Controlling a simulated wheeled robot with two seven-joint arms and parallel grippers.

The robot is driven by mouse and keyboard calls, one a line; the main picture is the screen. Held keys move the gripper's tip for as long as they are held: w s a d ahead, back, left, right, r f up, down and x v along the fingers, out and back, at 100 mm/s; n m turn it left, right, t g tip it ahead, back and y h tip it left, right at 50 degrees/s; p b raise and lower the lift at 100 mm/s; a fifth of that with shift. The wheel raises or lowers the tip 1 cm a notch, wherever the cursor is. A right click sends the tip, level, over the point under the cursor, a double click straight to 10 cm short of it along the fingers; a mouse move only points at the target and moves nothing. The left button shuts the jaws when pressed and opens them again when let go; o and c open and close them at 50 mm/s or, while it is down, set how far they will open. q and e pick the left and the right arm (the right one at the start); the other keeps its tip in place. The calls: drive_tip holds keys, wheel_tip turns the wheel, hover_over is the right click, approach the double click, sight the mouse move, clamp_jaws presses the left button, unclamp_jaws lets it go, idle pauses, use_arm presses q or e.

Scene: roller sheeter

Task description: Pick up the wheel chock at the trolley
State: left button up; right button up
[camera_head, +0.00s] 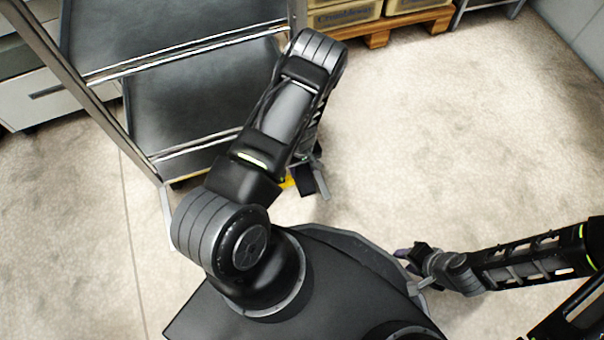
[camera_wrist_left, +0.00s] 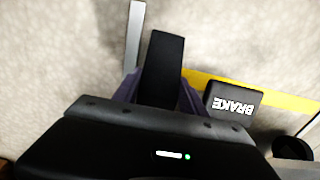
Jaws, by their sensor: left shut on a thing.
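The wheel chock (camera_wrist_left: 164,60) is a dark block held between the purple fingers of my left gripper (camera_wrist_left: 160,88), which is shut on it. In the head view the chock (camera_head: 306,184) shows as a small dark piece beside the trolley's lower corner. The left gripper itself is mostly hidden there under my arm. My right gripper (camera_head: 408,256) is at the lower right, far from the chock; its fingers are too small to tell open or shut.
The grey trolley (camera_head: 148,160) with dark shelves stands at upper left. Its black BRAKE pedal (camera_wrist_left: 232,103) and yellow bar (camera_wrist_left: 283,101) are close beside the left gripper. A wooden pallet (camera_head: 378,36) with boxes is at the back. The floor to the right is clear.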

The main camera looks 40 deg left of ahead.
use_arm(q)
clamp_jaws()
drive_tip(key=shift+r, duration=0.2)
use_arm(e)
drive_tip(key=shift+r, duration=0.15)
